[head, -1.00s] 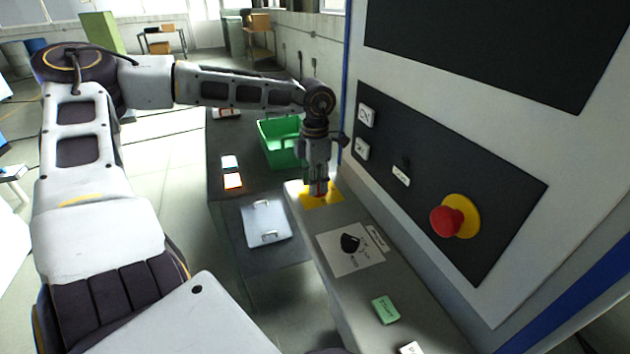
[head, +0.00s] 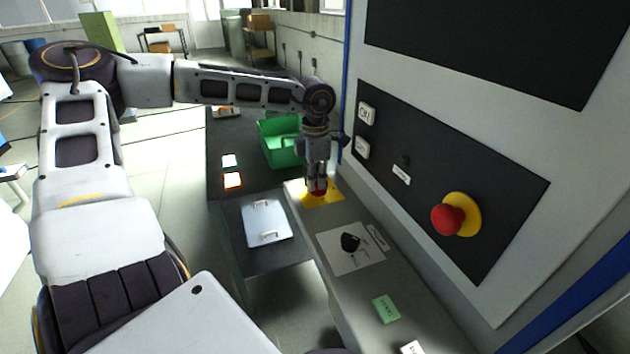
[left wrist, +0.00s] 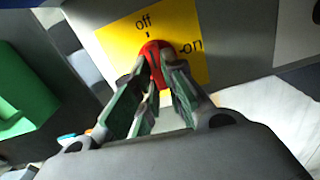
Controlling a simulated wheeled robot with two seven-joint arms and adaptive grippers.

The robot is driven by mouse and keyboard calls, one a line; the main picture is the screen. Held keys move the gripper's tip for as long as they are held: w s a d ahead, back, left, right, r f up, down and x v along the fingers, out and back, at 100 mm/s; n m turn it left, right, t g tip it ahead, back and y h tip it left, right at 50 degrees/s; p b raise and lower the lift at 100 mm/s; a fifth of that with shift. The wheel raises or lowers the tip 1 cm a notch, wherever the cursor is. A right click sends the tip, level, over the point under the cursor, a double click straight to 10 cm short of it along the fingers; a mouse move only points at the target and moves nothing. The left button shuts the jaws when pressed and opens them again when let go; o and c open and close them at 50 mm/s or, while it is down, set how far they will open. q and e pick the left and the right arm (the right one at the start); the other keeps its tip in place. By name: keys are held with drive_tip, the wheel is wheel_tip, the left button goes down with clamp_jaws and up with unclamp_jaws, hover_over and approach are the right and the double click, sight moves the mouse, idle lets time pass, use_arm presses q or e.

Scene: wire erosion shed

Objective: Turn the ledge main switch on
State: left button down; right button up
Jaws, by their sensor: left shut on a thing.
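The ledge main switch is a red knob (left wrist: 153,50) on a yellow plate (left wrist: 205,65) marked "off" at the top and "on" at the right in the left wrist view. In the head view the yellow plate (head: 330,195) lies at the far end of the grey ledge. My left gripper (head: 317,188) points down at it, and its fingers (left wrist: 158,68) are shut around the red knob. The knob's visible end is near the "off" mark; the fingers hide the rest. My right gripper is not in view.
A black rotary knob (head: 350,242) on a white plate and a green label (head: 386,309) are nearer on the ledge. A red emergency button (head: 449,215) projects from the machine panel at right. A green bin (head: 277,150) stands left of the gripper.

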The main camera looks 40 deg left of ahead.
use_arm(q)
drive_tip(key=shift+a+m+b, duration=0.1)
drive_tip(key=shift+m+b, duration=0.35)
drive_tip(key=shift+m, duration=0.35)
drive_tip(key=m+b, duration=0.1)
drive_tip(key=m, duration=0.1)
drive_tip(key=shift+w+m, duration=0.15)
drive_tip(key=shift+m, duration=0.15)
drive_tip(key=m+b, duration=0.1)
drive_tip(key=m, duration=0.2)
drive_tip(key=shift+w+a, duration=0.1)
drive_tip(key=shift+a, duration=0.05)
drive_tip(key=shift+m, duration=0.7)
drive_tip(key=shift+w+m, duration=0.15)
drive_tip(key=shift+m, duration=1.75)
drive_tip(key=m, duration=0.2)
drive_tip(key=shift+w+m, duration=0.15)
drive_tip(key=shift+m, duration=0.25)
drive_tip(key=shift+w+m, duration=0.1)
drive_tip(key=shift+m, duration=0.8)
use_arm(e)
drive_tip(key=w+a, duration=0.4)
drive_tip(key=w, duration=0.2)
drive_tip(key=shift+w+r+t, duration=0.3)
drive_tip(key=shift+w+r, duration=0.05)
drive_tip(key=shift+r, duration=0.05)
